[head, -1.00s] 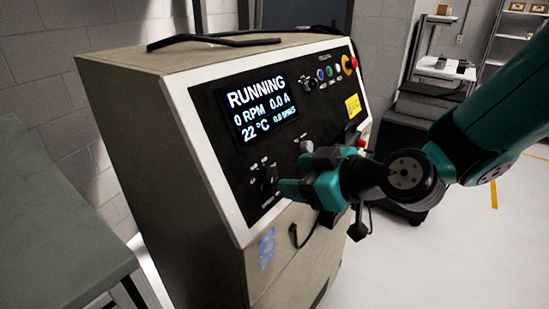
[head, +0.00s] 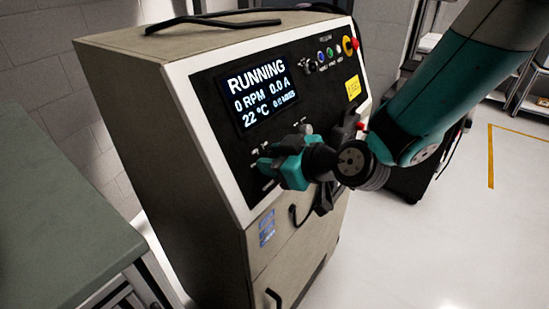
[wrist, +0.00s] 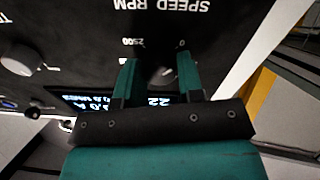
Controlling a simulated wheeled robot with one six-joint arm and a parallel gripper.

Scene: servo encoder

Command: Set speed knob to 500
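The speed knob (wrist: 160,76) is a dark shape in the wrist view, hard to tell from the black panel. It lies between my gripper's two teal fingers under the upside-down "SPEED RPM" label, with 2500 and 0 marks beside the fingertips. My gripper (wrist: 157,66) has its fingers spread apart, one on each side of the knob; I cannot see contact. In the head view my gripper (head: 268,165) is at the lower part of the panel and mostly hides the knob. The display (head: 259,92) reads RUNNING, 0 RPM, 0.0 A, 22 °C.
A grey knob (wrist: 15,60) stands on the panel to the left in the wrist view. Small buttons and a red stop button (head: 354,43) on a yellow ring are at the panel's upper right. A green-grey table (head: 60,215) stands left of the cabinet. Open floor is at right.

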